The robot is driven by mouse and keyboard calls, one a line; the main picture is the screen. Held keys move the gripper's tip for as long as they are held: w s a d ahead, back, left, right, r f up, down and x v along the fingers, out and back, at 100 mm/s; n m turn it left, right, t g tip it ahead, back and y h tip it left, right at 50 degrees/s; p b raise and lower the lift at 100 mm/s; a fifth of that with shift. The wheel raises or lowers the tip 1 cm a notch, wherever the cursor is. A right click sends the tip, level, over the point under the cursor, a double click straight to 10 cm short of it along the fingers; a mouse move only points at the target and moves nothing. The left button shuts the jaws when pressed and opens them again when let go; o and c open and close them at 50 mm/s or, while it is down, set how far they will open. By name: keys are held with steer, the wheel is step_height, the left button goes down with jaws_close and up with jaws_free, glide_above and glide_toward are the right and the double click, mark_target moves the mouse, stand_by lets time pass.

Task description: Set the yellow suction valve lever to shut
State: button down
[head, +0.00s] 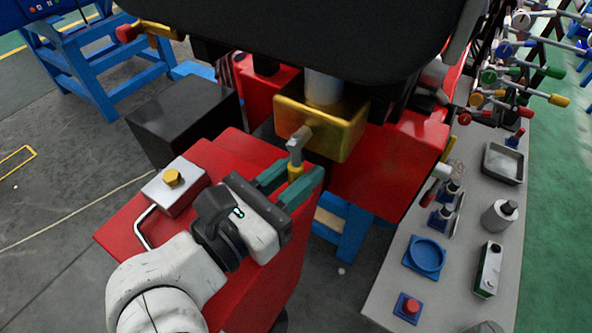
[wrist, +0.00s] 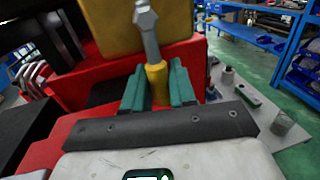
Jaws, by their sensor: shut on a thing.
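The suction valve lever has a grey shaft (head: 296,150) and a yellow grip (wrist: 156,78). Its shaft joins the front of a gold-yellow valve block (head: 335,135), which also shows in the wrist view (wrist: 105,25). The lever runs from the block down toward me in the head view. My gripper (head: 294,177) has green fingers on both sides of the yellow grip and is shut on it; the wrist view shows the fingers (wrist: 156,84) flanking it. The grip's far side is hidden, and I see no label for the shut position.
A red housing (head: 125,229) carries a grey box with a yellow knob (head: 172,178) beside my arm. A black box (head: 180,115) stands left of the valve block. A grey bench (head: 460,260) with several small parts is at right. Open floor lies at left.

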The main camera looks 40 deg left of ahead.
stand_by(0.4)
steer(key=shift+a+f+m+b, duration=0.2)
steer(key=shift+a+m+b, duration=0.3)
steer(key=shift+b, duration=0.65)
steer(key=shift+s+a+r+m+g+b, duration=0.25)
steer(key=shift+r+m+g+b, duration=0.1)
steer(key=shift+m+b, duration=0.45)
steer(key=c, duration=1.1)
jaws_free()
steer(key=shift+o, duration=0.2)
steer(key=s, duration=0.3)
steer(key=s+b, duration=0.1)
steer(key=s, duration=0.3)
steer(key=s+b, duration=0.1)
steer(key=s, duration=0.2)
steer(key=shift+s+d+r, duration=0.25)
steer(key=shift+s, duration=0.1)
